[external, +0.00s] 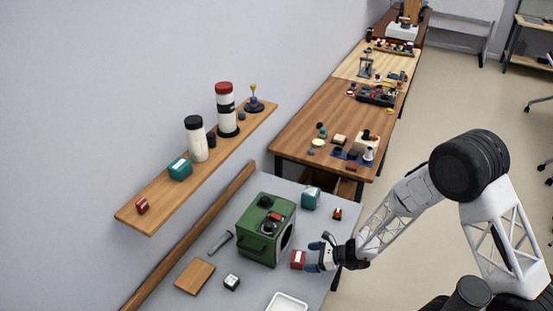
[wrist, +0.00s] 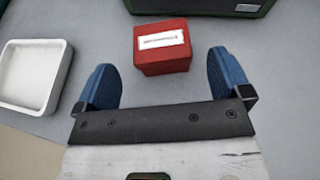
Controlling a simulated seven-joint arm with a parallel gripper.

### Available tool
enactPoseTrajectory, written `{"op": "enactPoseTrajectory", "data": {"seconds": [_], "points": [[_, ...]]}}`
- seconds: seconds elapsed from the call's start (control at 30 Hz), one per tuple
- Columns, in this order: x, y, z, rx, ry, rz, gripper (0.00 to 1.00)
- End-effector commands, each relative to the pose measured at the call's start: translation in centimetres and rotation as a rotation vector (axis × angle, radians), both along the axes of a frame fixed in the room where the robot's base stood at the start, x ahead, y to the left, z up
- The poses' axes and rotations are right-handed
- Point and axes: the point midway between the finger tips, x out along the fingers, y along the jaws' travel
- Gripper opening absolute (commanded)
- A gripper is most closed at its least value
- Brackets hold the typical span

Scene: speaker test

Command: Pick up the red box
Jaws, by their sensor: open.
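The red box (external: 298,260) with a white label stands on the grey table, just in front of the green speaker. In the wrist view the red box (wrist: 162,50) lies ahead of my gripper, roughly centred between the blue fingers and mostly beyond their tips. My gripper (external: 316,256) is beside the box on its right in the external view. My gripper (wrist: 163,72) is open and empty in the wrist view, with a finger on either side.
The green speaker (external: 262,236) stands close by the box. A white tray (wrist: 35,75) lies to the left in the wrist view. A wooden shelf (external: 150,212) hangs above.

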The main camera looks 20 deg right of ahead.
Motion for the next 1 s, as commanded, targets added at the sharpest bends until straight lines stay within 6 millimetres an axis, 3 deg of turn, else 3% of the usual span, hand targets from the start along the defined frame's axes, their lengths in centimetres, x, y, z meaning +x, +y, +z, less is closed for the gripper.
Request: {"op": "enactPoseTrajectory", "data": {"seconds": [0.57, 1.0], "points": [[0.4, 0.6, -0.3, 0.000, -0.001, 0.000, 0.96], [2.4, 3.6, -1.7, -0.001, 0.000, 0.002, 0.96]]}}
